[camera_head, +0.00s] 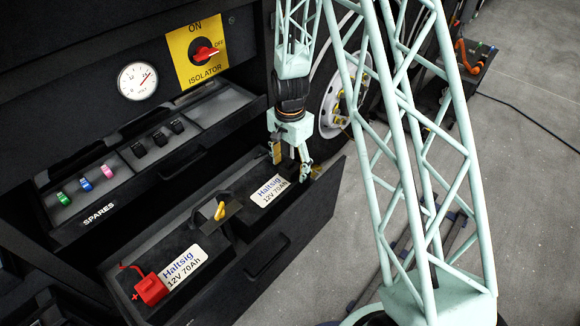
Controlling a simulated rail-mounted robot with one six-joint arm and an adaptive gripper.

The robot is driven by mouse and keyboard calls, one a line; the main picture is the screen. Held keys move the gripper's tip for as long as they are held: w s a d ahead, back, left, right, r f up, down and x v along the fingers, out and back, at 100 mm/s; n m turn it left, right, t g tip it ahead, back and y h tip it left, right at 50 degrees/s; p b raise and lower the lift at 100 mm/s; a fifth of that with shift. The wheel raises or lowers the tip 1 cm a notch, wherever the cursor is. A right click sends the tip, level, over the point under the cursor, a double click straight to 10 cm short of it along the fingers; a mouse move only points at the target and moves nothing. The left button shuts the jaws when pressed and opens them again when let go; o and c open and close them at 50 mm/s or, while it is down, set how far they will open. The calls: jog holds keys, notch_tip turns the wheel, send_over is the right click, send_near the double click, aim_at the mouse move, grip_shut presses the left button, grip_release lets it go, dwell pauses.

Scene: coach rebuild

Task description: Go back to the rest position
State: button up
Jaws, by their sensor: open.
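My gripper (291,165) hangs below my pale green lattice arm, over the right end of the open battery drawer (262,262). It points down and its two fingers are apart, beside the label of the right battery (270,190). I cannot tell whether a finger touches the battery. Nothing shows between the fingers.
The left battery (182,264) has a red terminal cover (151,289). A yellow piece (220,210) sits between the batteries. Above are a spares tray (98,213) with coloured fuses, a gauge (138,81) and a red isolator switch (207,54).

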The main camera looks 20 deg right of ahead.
jog(key=shift+r, duration=0.15)
jog(key=shift+r+p, duration=1.55)
jog(key=shift+r, duration=1.75)
jog(key=shift+r, duration=0.15)
